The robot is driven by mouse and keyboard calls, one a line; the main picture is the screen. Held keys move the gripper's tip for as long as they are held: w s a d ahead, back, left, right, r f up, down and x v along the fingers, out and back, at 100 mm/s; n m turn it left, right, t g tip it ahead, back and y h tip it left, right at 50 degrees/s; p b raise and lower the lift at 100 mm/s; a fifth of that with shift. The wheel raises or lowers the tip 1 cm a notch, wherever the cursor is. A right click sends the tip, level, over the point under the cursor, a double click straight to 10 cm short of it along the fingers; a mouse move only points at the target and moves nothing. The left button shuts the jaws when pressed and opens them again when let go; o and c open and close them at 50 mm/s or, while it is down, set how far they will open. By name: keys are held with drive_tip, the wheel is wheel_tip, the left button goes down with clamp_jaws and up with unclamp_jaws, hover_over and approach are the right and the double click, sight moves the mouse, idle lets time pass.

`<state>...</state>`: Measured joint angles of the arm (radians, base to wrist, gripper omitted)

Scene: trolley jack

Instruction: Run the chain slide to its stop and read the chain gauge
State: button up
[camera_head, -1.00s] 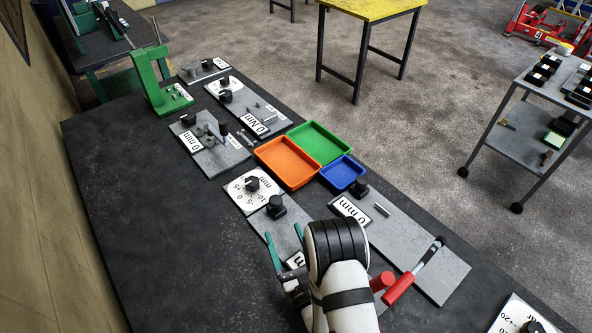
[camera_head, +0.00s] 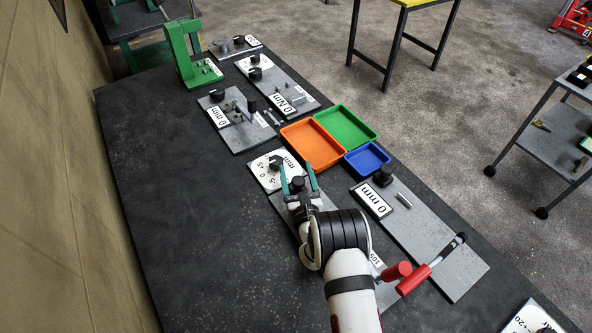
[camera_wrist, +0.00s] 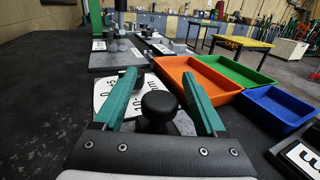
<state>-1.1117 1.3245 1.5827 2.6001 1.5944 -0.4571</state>
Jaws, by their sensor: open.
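My gripper (camera_head: 297,168) is open, its two green fingers pointing away over a grey plate. A black knob (camera_head: 298,184) on that plate stands between the fingers. In the wrist view the round knob (camera_wrist: 159,104) shows between the fingers, with gaps to both sides. A white dial card marked in mm (camera_head: 264,178), with its own black knob (camera_head: 275,163), lies just beyond; the dial card (camera_wrist: 106,96) is partly behind the left finger in the wrist view. My wrist hides most of the grey plate. I cannot tell for sure which fixture is the chain slide.
Orange (camera_head: 310,147), green (camera_head: 346,127) and blue (camera_head: 367,160) trays stand beyond to the right. A plate with a 0 mm readout (camera_head: 372,200) and a red-handled lever (camera_head: 413,280) lies at right. The bench's left side is clear.

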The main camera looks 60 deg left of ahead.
drive_tip(key=shift+w+a, duration=0.1)
drive_tip(key=shift+a, duration=0.1)
clamp_jaws()
idle(0.3)
idle(1.0)
